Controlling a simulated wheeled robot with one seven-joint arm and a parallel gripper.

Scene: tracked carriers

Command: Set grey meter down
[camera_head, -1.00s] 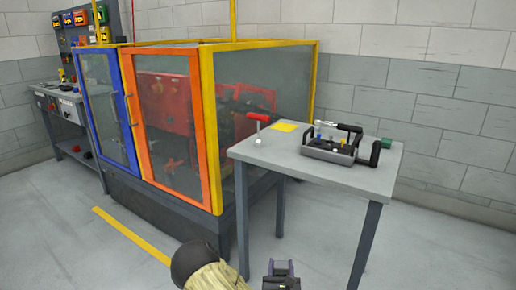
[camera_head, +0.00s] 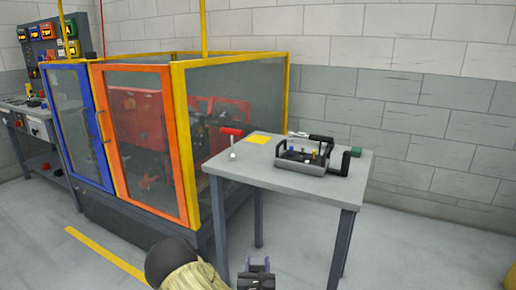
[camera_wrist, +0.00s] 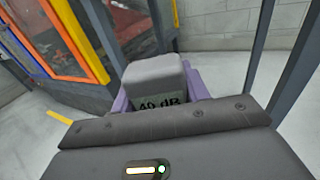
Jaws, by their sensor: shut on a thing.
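The grey meter (camera_wrist: 155,75) is a small grey block with a dark "40 dB" label, seen in the wrist view between the purple fingers. My gripper (camera_head: 256,266) is shut on it and shows at the bottom of the head view, in front of the grey table (camera_head: 240,172); the meter itself is hard to make out there.
On the table, a tray (camera_head: 300,168) with small coloured pieces stands right of centre, beside black-handled tools and a green-ended item (camera_head: 355,152). A red-handled tool (camera_head: 231,132) stands at the left edge. A framed enclosure (camera_head: 190,150) stands behind-left.

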